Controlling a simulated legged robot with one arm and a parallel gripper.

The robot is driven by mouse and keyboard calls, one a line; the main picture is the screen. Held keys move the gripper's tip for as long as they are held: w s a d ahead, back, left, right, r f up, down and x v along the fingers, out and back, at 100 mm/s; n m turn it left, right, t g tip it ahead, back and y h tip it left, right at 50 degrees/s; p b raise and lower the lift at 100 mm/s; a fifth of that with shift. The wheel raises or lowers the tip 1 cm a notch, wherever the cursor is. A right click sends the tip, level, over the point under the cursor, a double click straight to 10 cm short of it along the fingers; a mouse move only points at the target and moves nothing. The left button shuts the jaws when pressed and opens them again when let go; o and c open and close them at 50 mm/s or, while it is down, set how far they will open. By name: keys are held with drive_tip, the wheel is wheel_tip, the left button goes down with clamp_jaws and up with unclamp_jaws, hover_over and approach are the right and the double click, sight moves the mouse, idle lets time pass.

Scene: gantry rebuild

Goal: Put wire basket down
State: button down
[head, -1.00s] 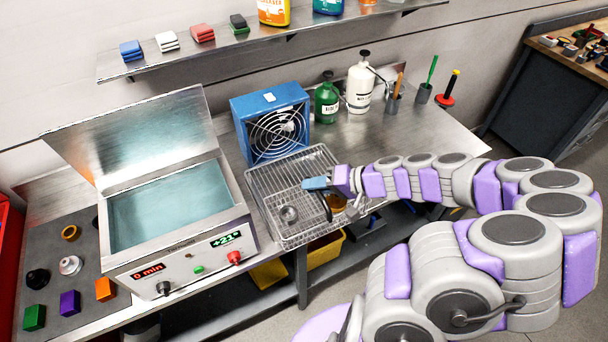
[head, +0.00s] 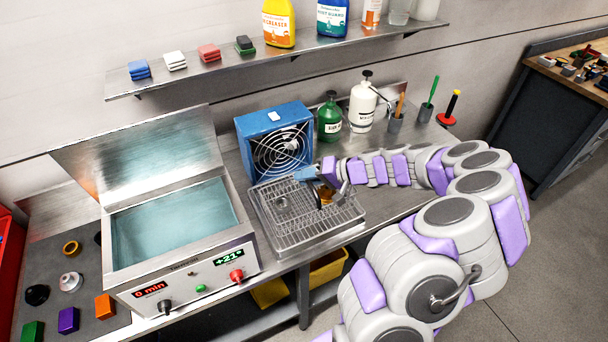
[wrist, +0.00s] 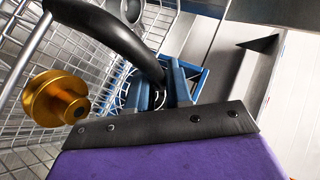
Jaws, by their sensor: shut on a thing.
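The wire basket (head: 268,214) is a silver mesh basket in front of the blue fan in the head view. Its mesh (wrist: 30,50) fills the left of the wrist view. It holds a silver ring-like part (head: 281,202) and a gold part (wrist: 58,100). My gripper (head: 312,175) is over the basket's back right area. Its blue fingers (wrist: 160,92) are shut on the basket's black handle (wrist: 112,35). A wire-grid surface (head: 318,236) shows under and in front of the basket. I cannot tell whether the basket touches it.
The blue fan (head: 275,142) stands close behind the basket. The bath (head: 172,222) with its raised lid is at the left. A green bottle (head: 329,120) and white pump bottle (head: 362,105) stand behind right.

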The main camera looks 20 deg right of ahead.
sight(308, 193)
drive_tip(key=w, duration=0.3)
drive_tip(key=shift+w+f, duration=0.15)
drive_tip(key=shift+f, duration=0.1)
drive_tip(key=shift+w+d, duration=0.65)
drive_tip(key=shift+w, duration=0.05)
drive_tip(key=shift+f+b, duration=0.3)
drive_tip(key=f, duration=0.3)
drive_tip(key=shift+w+a, duration=0.1)
drive_tip(key=shift+a, duration=0.2)
drive_tip(key=c, duration=1)
unclamp_jaws()
drive_tip(key=shift+d, duration=0.2)
drive_tip(key=shift+c, duration=0.2)
drive_tip(key=shift+r, duration=0.1)
